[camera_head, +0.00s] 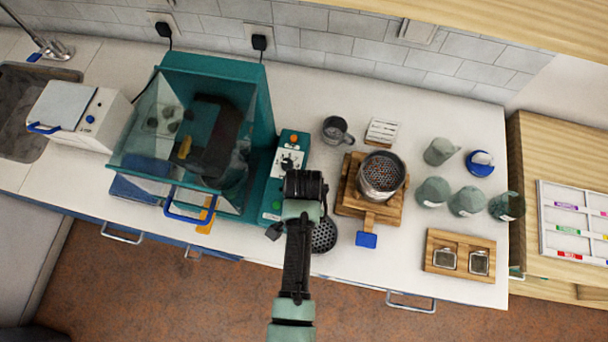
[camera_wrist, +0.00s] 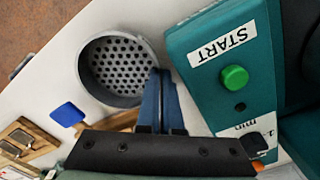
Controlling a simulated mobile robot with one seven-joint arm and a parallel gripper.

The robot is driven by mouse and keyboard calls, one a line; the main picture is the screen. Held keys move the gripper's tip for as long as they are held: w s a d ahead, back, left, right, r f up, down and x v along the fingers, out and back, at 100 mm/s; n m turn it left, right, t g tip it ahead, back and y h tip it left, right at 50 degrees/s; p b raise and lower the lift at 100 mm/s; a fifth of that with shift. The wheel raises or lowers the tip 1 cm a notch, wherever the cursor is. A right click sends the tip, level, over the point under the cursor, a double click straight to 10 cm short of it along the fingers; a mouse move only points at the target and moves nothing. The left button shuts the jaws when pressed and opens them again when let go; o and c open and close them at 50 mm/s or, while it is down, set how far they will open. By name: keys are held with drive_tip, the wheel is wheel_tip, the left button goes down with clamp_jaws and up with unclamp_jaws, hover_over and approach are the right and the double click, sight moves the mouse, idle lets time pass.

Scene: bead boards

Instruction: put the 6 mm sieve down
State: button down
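A round grey sieve (camera_wrist: 117,68) with a perforated bottom fills the upper left of the wrist view. In the head view this sieve (camera_head: 324,236) is partly hidden behind my arm, near the counter's front edge. My gripper (camera_wrist: 161,76) has its blue fingers close together at the sieve's right rim and looks shut on its wall. I cannot read a size mark, nor tell whether the sieve touches the counter. A second, metal sieve (camera_head: 381,172) sits on a wooden stand (camera_head: 350,203) to the right.
The teal machine's control panel (camera_head: 283,175) with a green START button (camera_wrist: 234,78) stands close to my gripper. The stand has a blue-ended handle (camera_head: 366,240). A wooden tray (camera_head: 461,237) with two metal pieces and several grey-green vessels (camera_head: 432,191) are at the right.

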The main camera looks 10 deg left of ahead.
drive_tip(key=shift+f, duration=0.35)
drive_tip(key=shift+f, duration=0.1)
drive_tip(key=c, duration=1.4)
unclamp_jaws()
drive_tip(key=shift+o, duration=0.2)
